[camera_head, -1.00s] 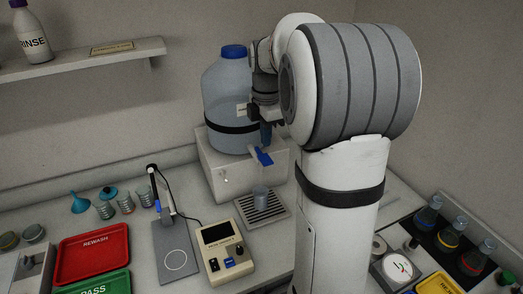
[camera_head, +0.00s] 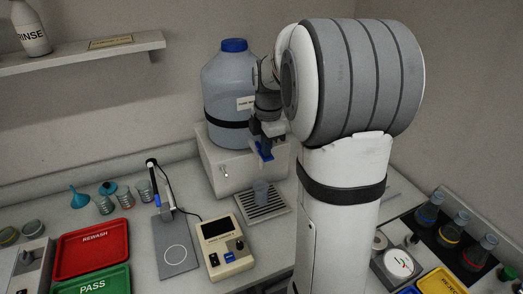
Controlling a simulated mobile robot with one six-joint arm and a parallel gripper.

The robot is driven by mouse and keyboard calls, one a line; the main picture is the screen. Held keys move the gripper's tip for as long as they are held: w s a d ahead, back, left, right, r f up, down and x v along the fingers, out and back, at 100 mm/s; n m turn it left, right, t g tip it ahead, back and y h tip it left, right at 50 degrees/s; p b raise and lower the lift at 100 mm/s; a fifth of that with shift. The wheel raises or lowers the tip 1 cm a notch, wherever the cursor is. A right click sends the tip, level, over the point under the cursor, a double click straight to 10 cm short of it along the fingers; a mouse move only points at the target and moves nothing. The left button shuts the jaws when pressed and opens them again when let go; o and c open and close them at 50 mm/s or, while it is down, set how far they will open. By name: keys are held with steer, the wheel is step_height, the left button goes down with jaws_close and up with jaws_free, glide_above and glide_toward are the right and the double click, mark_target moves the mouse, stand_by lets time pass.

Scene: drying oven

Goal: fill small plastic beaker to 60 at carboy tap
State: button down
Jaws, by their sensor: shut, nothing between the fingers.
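A large bluish carboy (camera_head: 228,88) with a blue cap stands on a white block at the back. Its blue tap (camera_head: 265,150) sticks out low at the front right. My gripper (camera_head: 265,143) is shut at the tap, with its fingers just above or against the blue lever; I cannot tell whether they touch.
A meter box (camera_head: 225,247) and a grey stand with a probe (camera_head: 175,255) lie left of the drip tray. Red (camera_head: 92,250) and green trays are farther left. Flasks (camera_head: 455,235) stand at the right. My arm hides the bench behind it.

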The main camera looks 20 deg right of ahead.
steer(key=shift+s+f+t+b, duration=0.3)
steer(key=shift+f+t+b, duration=0.4)
steer(key=shift+b, duration=1.15)
steer(key=shift+s+f+t+b, duration=0.25)
steer(key=shift+f+t+b, duration=0.4)
steer(key=shift+b, duration=1.15)
steer(key=shift+r, duration=0.35)
steer(key=shift+p, duration=0.3)
steer(key=shift+r+p, duration=0.45)
steer(key=shift+r, duration=0.35)
steer(key=shift+r, duration=0.25)
steer(key=w+p+v, duration=0.2)
steer(key=v, duration=1.1)
steer(key=shift+w+r, duration=0.2)
steer(key=shift+r, duration=0.3)
